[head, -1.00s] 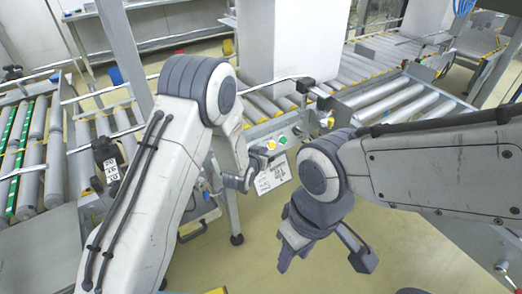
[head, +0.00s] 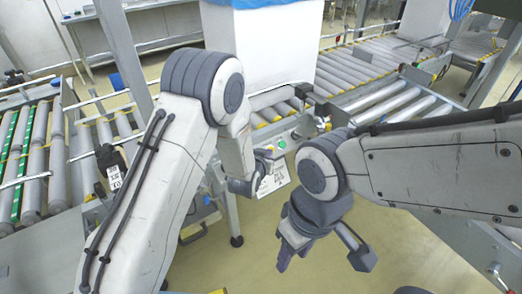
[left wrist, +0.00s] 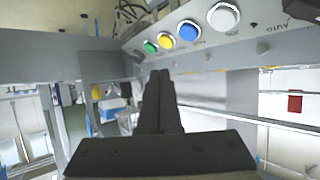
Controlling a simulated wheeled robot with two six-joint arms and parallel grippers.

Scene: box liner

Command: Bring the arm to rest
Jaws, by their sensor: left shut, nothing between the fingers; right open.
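My left gripper (head: 262,170) hangs in front of the button panel (head: 300,132) of the conveyor, below the bent left arm. In the left wrist view its dark fingers (left wrist: 160,85) are shut with nothing between them, below a row of green (left wrist: 150,47), yellow (left wrist: 167,41), blue (left wrist: 188,31) and white (left wrist: 223,16) buttons, apart from them as far as I can tell. My right gripper (head: 323,258) is lower, pointing down over the floor, open and empty.
A white box (head: 262,45) with blue liner (head: 262,3) at its top stands on the roller conveyor (head: 350,72) at the back. Another roller conveyor (head: 35,150) runs at the left. A metal post (head: 124,50) stands behind my left arm. Yellowish floor (head: 390,265) lies clear below the right gripper.

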